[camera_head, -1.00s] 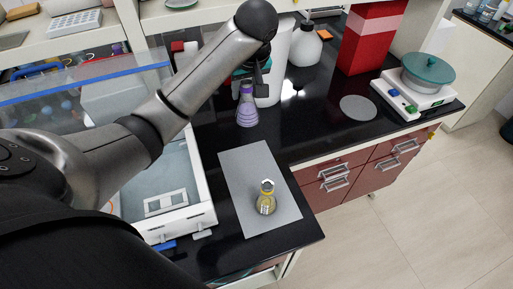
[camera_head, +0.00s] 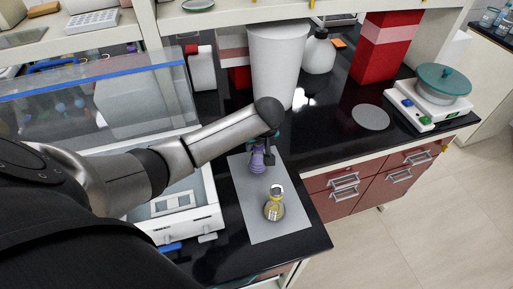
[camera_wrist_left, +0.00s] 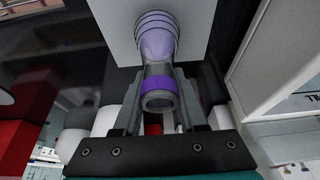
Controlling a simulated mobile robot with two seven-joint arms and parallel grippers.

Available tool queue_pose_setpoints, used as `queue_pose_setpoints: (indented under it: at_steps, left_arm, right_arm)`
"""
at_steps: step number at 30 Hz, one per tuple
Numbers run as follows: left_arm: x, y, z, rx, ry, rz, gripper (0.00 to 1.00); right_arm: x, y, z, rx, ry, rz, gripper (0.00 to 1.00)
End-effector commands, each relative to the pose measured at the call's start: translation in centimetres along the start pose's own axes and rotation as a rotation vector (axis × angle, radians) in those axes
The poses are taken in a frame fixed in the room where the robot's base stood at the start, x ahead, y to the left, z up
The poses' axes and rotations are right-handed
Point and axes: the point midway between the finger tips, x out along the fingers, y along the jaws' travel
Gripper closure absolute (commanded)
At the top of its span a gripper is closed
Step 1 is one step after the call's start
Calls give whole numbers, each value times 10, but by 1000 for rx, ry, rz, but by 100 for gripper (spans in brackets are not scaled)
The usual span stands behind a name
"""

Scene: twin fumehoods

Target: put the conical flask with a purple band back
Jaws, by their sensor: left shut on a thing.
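The conical flask with a purple band (camera_head: 257,161) is over the far part of the grey mat (camera_head: 262,228) in the head view. In the left wrist view the flask (camera_wrist_left: 158,45) has its neck between my fingers, with the purple band near its mouth. My left gripper (camera_head: 268,153) is shut on the flask's neck; its fingers also show in the left wrist view (camera_wrist_left: 160,95). I cannot tell whether the flask's base touches the mat. A second conical flask with a yellow band (camera_head: 274,206) stands on the mat's near part. My right gripper is not in view.
A white balance-like tray box (camera_head: 208,215) is left of the mat. A large white cylinder (camera_head: 277,65) and a white bottle (camera_head: 319,54) stand behind. A stirrer with a teal-topped vessel (camera_head: 443,82) is at right.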

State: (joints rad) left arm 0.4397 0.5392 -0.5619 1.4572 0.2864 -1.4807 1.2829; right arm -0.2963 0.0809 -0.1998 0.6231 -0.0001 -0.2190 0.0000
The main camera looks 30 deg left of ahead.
Motion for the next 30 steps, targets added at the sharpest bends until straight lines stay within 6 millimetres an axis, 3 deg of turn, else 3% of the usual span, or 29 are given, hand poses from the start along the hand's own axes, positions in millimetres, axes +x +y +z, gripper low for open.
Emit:
queue_pose_setpoints:
  at_steps: [3, 14, 15, 23, 30]
  left_arm:
    - [9, 0, 4, -1, 1, 1, 100]
    - [12, 0, 5, -2, 0, 1, 100]
    - [13, 0, 6, -1, -1, 1, 58]
    - [12, 0, 5, -1, 0, 1, 30]
    - [12, 0, 5, -1, 1, 1, 30]
  right_arm:
    - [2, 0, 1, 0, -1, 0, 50]
    - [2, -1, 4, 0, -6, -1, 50]
    - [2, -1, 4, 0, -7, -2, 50]
    - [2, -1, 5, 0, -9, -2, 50]
    - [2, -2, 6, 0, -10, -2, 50]
